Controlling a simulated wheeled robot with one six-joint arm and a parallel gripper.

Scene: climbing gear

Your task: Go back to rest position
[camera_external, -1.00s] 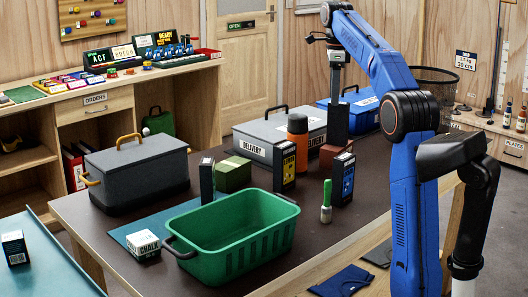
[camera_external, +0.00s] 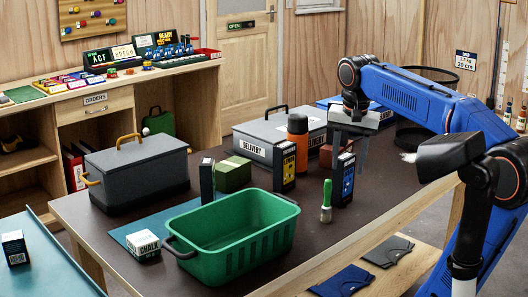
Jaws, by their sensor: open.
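My gripper (camera_external: 361,150) points down above the right-hand part of the dark table (camera_external: 120,220), its jaws open, and I see nothing held in it. It hangs just behind and right of a black box with a blue label (camera_external: 344,180); whether it touches anything below is hard to tell. My blue arm reaches in from the right, bent at the elbow. An orange bottle with a dark cap (camera_external: 298,145) stands left of the gripper, beside a black box with a yellow label (camera_external: 284,168).
A green crate (camera_external: 235,262) stands empty at the table's front, with a green-handled brush (camera_external: 326,202) to its right. A grey delivery box (camera_external: 262,148) and a blue box (camera_external: 331,102) stand behind. A dark grey cooler (camera_external: 135,185) is at left. Wire basket (camera_external: 418,108) stands behind my arm.

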